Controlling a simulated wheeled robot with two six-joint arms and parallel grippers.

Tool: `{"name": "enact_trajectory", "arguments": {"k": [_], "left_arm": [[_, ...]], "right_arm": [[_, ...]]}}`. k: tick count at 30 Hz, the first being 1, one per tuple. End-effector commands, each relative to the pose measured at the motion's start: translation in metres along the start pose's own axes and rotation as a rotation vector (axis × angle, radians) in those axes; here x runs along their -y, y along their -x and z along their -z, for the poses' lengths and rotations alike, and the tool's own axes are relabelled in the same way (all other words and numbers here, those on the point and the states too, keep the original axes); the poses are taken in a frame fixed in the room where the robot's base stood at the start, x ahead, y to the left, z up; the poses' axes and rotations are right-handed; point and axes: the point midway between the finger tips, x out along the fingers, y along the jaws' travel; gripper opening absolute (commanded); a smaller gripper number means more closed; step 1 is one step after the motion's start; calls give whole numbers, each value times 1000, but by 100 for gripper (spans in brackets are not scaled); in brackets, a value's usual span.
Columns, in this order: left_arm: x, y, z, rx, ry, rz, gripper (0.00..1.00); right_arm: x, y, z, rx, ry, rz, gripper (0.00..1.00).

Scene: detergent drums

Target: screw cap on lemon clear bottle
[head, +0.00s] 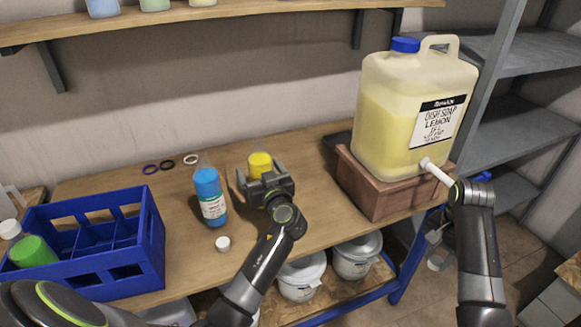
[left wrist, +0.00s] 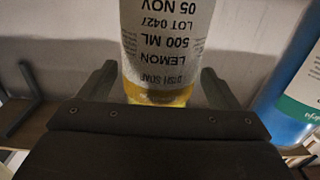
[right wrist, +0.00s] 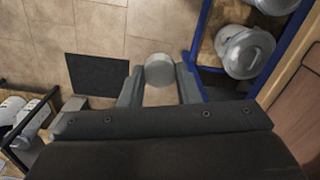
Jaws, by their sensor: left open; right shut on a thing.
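The lemon bottle (head: 260,163) stands on the table with its yellow part showing above my left gripper (head: 265,182). The left wrist view shows its label (left wrist: 168,42), reading dish soap lemon, upside down, with a yellow band (left wrist: 160,95) below. My left gripper is open, its fingers on either side of the bottle; its mouth is not clear. My right gripper (right wrist: 160,88) is off the table's right side, over the floor, shut on a pale round thing that looks like a cap (right wrist: 159,69). A loose white cap (head: 222,242) lies on the table.
A blue bottle (head: 209,195) stands left of my left gripper. A blue crate (head: 150,250) holds a green bottle (head: 33,252).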

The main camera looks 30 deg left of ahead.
Motion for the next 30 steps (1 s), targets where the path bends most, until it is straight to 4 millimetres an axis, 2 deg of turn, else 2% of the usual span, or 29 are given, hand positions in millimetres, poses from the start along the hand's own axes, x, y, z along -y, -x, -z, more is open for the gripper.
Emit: {"name": "enact_trajectory", "arguments": {"k": [12, 27, 30], "left_arm": [[1, 1, -1, 1, -1, 2, 85], [1, 1, 0, 0, -1, 2, 19], [0, 1, 2, -4, 1, 1, 18]], "right_arm": [[0, 2, 0, 0, -1, -1, 9], [0, 2, 0, 0, 0, 0, 9], [0, 2, 0, 0, 0, 0, 9]]}}
